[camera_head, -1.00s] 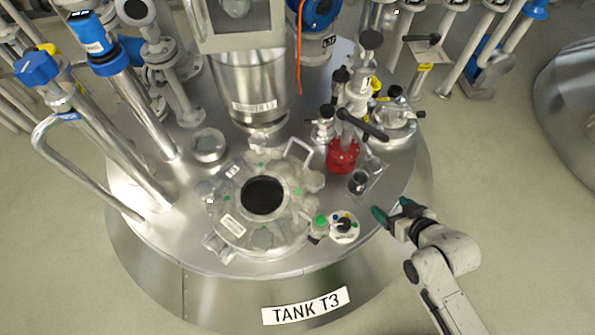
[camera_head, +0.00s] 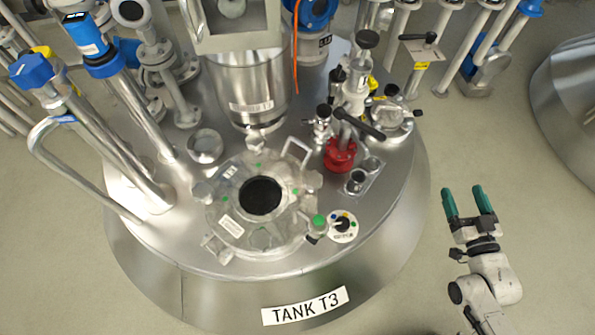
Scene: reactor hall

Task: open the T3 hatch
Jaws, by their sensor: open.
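The T3 hatch (camera_head: 235,226) is a round metal lid with green dots and a dark round opening or window (camera_head: 261,196) in its middle. It lies flat on top of the steel tank (camera_head: 395,215) labelled TANK T3 and looks closed. A handle bar (camera_head: 297,146) sticks up at its back right edge. My gripper (camera_head: 468,188) has two green fingers, spread apart with nothing between them. It is beyond the tank's right edge, well apart from the hatch, with the fingers pointing to the back.
A red valve fitting (camera_head: 340,155) and small cups (camera_head: 356,181) stand right of the hatch. A round dial panel (camera_head: 343,226) is at its front right. Pipes with blue caps (camera_head: 84,35) rise at the left. Open floor (camera_head: 520,200) lies around my gripper.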

